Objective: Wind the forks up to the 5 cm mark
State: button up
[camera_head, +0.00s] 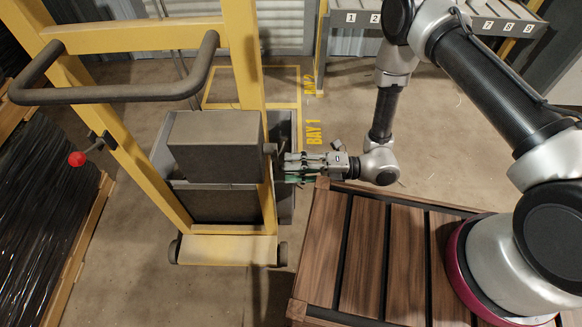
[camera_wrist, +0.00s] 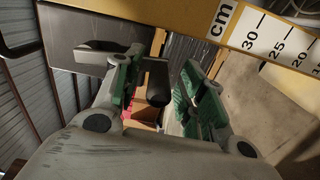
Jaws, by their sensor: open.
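The yellow hand stacker (camera_head: 245,60) stands at left centre, with a black handlebar (camera_head: 120,93) on its mast. A dark crank grip (camera_head: 269,148) shows at the mast's right post; in the wrist view a dark rounded grip (camera_wrist: 158,82) lies between my fingers, with contact not clear. My gripper (camera_head: 284,168) is open beside that post. In the wrist view its green-padded fingers (camera_wrist: 160,78) are spread apart. A white cm scale (camera_wrist: 270,38) on a yellow post shows 30, 25 and 20. The forks and any height pointer are hidden.
A dark grey box (camera_head: 215,145) sits at the stacker's mast. A red-knobbed lever (camera_head: 77,158) sticks out at its left. A slatted wooden surface (camera_head: 365,255) lies below my arm. A numbered grey rack (camera_head: 345,17) stands behind. Floor marked BAY 1 is partly clear.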

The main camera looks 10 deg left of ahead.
jog(key=v, duration=1.1)
jog(key=shift+s+f, duration=0.1)
